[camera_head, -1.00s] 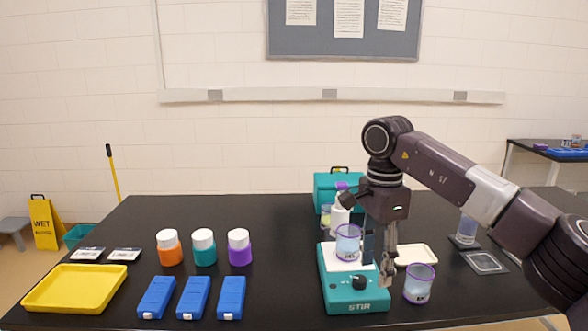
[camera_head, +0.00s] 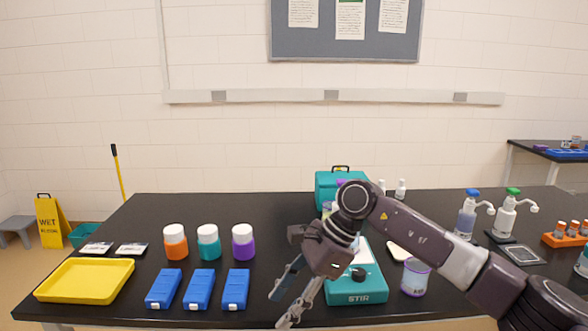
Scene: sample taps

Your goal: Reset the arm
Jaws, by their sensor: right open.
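My right arm reaches in from the right, and my right gripper (camera_head: 279,310) hangs low over the front of the black table (camera_head: 140,220). Its two fingers are apart with nothing between them. It is between the rightmost blue box (camera_head: 235,289) and the teal stir plate (camera_head: 358,292). My arm covers the left and back part of the stir plate. A purple-rimmed beaker (camera_head: 415,279) stands to the right of the stir plate. My left gripper is not in view.
Orange, teal and purple white-capped jars (camera_head: 208,243) stand behind several blue boxes. A yellow tray (camera_head: 84,282) lies at the left. A teal case (camera_head: 328,188) is at the back. Pump bottles (camera_head: 505,217) and an orange rack (camera_head: 566,239) stand at the right.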

